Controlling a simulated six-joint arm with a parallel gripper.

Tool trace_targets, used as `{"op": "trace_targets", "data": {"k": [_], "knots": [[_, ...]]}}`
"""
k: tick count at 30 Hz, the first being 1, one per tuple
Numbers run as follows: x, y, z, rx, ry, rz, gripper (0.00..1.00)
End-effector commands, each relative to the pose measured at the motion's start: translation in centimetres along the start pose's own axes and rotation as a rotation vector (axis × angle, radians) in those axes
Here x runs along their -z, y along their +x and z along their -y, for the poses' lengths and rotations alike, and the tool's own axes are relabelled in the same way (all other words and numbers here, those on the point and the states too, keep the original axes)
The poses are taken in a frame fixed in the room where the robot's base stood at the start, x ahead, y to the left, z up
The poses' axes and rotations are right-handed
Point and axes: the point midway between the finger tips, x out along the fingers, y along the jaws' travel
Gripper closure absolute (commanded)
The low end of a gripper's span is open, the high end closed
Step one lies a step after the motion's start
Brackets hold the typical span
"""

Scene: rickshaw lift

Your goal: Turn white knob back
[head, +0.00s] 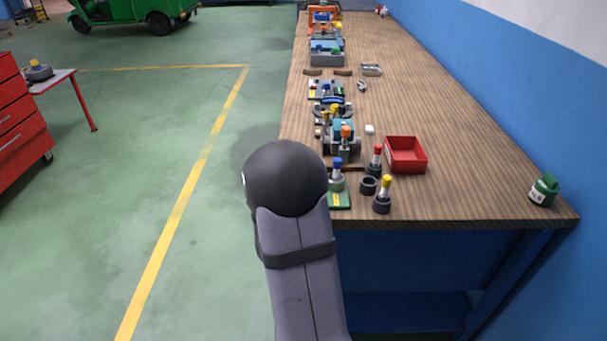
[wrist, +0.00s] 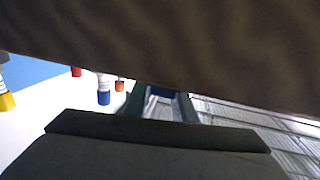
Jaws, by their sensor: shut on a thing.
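My gripper (wrist: 162,105) shows only in part in the wrist view, beyond a dark grey block at the bottom. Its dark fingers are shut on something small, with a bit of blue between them. I cannot make out what that is. In the head view my arm's dark rounded joint hides the gripper. I cannot clearly identify the white knob in either view. A small white piece (head: 369,130) lies on the workbench (head: 470,165), left of its middle, but I cannot tell whether it is a knob.
A red open bin (head: 405,155) stands on the bench. Near its front edge are a blue-capped bottle (head: 337,178), a red-capped bottle (head: 375,162) and a yellow-capped bottle (head: 383,195). A green jar (head: 544,190) stands at the right corner. The bench's right side is mostly clear.

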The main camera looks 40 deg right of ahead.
Motion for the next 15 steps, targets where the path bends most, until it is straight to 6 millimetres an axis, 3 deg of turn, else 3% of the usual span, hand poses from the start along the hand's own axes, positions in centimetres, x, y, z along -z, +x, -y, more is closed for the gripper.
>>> {"op": "trace_targets", "data": {"k": [15], "knots": [[-0.21,0.16,-0.52,0.38,0.0,0.0,0.98]]}}
